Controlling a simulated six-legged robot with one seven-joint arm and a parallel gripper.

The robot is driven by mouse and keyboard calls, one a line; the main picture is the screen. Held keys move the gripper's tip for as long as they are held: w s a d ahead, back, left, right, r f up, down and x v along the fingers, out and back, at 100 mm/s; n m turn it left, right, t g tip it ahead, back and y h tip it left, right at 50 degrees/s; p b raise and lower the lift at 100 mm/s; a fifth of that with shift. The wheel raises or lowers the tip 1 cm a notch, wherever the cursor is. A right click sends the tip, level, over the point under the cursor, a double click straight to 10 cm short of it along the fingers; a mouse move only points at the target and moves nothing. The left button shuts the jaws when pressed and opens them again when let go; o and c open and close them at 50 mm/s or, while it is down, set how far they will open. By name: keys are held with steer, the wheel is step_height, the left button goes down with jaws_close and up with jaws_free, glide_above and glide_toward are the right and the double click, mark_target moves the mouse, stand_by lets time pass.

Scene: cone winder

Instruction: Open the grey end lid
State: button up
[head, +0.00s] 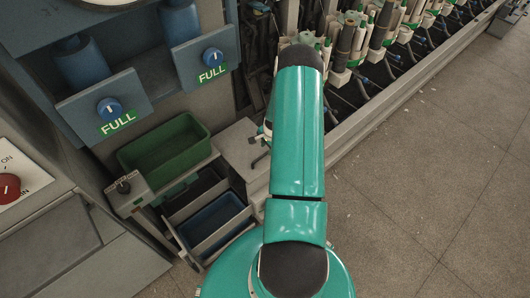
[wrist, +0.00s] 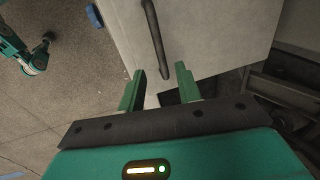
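The grey end lid (wrist: 205,35) fills the upper middle of the wrist view as a pale flat panel. A dark bar handle (wrist: 154,35) runs down it. My gripper (wrist: 160,70) is open and empty, with two green fingers pointing at the panel. The lower end of the handle shows in line with the gap between the fingertips. I cannot tell how far beyond them it is. In the head view a pale grey box (head: 238,142) with a small dark handle stands left of my arm, which hides part of it and my gripper.
A green bin (head: 165,152) and a blue tray (head: 215,222) sit left of the box. Two blue panels marked FULL (head: 203,58) hang above. A row of bobbins (head: 375,35) runs to the upper right. The floor (head: 430,180) at the right is clear.

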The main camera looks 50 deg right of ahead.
mark_target(265, 154)
steer(key=shift+w+f, duration=0.2)
steer(key=shift+f, duration=0.65)
steer(key=shift+w+f, duration=0.2)
steer(key=shift+f, duration=0.7)
steer(key=shift+w+f, duration=0.2)
steer(key=shift+f, duration=0.65)
jaws_close()
